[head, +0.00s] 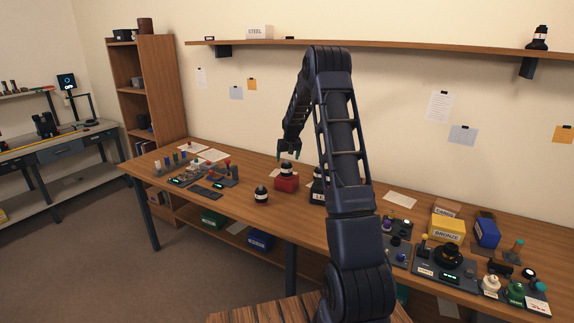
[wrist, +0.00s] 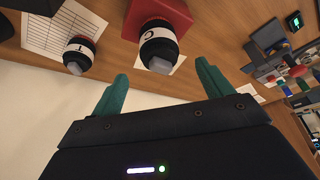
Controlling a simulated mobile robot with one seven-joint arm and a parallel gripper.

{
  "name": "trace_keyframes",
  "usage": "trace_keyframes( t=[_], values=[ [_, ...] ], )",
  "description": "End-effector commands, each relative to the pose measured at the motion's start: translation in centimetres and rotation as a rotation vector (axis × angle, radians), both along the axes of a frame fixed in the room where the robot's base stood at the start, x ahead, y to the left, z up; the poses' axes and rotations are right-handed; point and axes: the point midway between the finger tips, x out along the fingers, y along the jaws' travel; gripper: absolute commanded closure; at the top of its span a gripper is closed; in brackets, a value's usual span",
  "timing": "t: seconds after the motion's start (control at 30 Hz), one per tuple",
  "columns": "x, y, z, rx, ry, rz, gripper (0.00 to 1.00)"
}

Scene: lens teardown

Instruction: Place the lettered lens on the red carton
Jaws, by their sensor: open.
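A red carton (head: 286,185) stands on the wooden bench; its red side also shows at the top of the wrist view (wrist: 158,10). A black lens with a white band (head: 286,170) appears to stand on it. In the wrist view this lens (wrist: 158,46) shows a letter C and a grey top. A second banded lens (wrist: 79,54) is to its left, with a mark like I or 1. Another black and white lens (head: 261,195) stands on the bench left of the carton. My gripper (head: 288,155) is open and empty, just above and behind the carton's lens.
Small parts crowd the bench's left end. A yellow box (head: 447,229) and a blue box (head: 487,233) stand at right. A shelf (head: 420,51) runs above.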

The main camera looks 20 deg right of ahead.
Motion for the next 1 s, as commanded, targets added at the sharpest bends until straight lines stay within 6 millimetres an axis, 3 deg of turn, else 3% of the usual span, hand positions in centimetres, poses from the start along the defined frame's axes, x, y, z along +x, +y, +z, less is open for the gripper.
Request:
trace_keyframes(
  t=[0.1,0.47,0.67,1.0],
  values=[
    [-0.7,0.0,1.8,0.0,-0.001,0.0,0.21],
    [-2.5,0.3,5.1,0.0,-0.003,0.001,0.21],
    [-7.0,1.3,10.2,-0.003,-0.005,0.004,0.21],
    [-17.2,3.1,18.2,-0.006,-0.007,0.006,0.21]
  ],
)
